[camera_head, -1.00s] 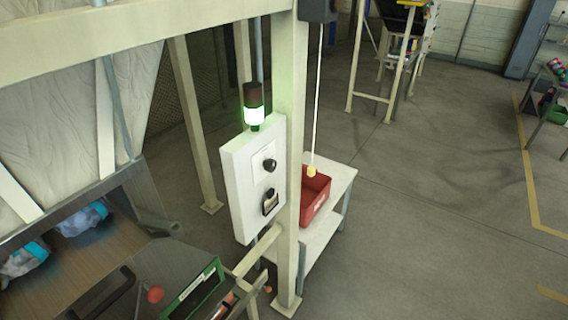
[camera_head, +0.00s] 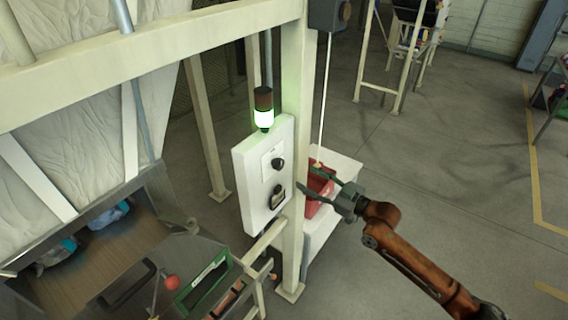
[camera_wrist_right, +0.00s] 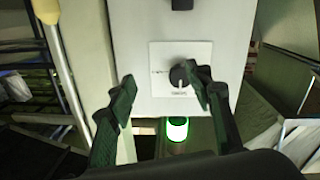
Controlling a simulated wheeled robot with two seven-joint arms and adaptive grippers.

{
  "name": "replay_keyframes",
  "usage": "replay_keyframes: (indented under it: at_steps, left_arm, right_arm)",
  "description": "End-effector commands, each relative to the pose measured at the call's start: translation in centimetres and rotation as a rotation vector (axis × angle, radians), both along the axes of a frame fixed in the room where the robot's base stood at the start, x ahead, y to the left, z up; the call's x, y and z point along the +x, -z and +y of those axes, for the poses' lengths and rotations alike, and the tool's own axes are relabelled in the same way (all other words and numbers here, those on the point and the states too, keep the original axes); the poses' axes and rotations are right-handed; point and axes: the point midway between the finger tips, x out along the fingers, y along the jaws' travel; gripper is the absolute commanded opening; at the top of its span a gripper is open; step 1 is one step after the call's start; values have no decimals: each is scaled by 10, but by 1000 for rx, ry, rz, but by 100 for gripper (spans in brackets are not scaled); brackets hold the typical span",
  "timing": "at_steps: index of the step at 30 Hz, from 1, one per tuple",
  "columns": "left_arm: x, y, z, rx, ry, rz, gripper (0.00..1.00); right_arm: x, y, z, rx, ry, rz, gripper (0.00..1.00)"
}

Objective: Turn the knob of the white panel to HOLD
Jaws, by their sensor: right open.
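The white panel (camera_head: 252,180) hangs on a cream post, with a black knob (camera_head: 277,164) on a pale label plate and a second black switch (camera_head: 278,197) below it. My right gripper (camera_head: 308,178) is open and empty to the right of the panel, its fingers pointing toward it. In the right wrist view, which is upside down, the knob (camera_wrist_right: 181,77) lies between the open fingers (camera_wrist_right: 163,86), close beside the right-hand fingertip; I cannot tell if they touch. The label lettering is too small to read. My left gripper is out of view.
A lit green-white lamp (camera_head: 263,117) stands above the panel. A cream post (camera_head: 293,110) runs along its right edge, and a hanging cord (camera_head: 324,90) is near my right gripper. A red bin (camera_head: 316,207) sits on a white table behind. Open floor lies right.

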Motion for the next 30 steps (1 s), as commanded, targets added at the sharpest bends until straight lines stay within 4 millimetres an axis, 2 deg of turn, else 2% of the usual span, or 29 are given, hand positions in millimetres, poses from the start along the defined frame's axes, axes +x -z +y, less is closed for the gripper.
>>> replay_keyframes:
  at_steps: [1,3,6,20,30]
  left_arm:
    - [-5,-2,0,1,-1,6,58]
    - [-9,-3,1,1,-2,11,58]
    - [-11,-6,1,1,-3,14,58]
    - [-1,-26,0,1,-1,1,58]
    - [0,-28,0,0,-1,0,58]
  right_arm:
    - [-9,-16,10,-4,-30,-16,47]
    - [-17,-28,18,-4,-55,-25,47]
    - [-18,-34,28,-3,-69,-30,47]
    - [20,-34,79,-1,-67,-31,47]
    - [25,-32,85,-3,-67,-31,47]
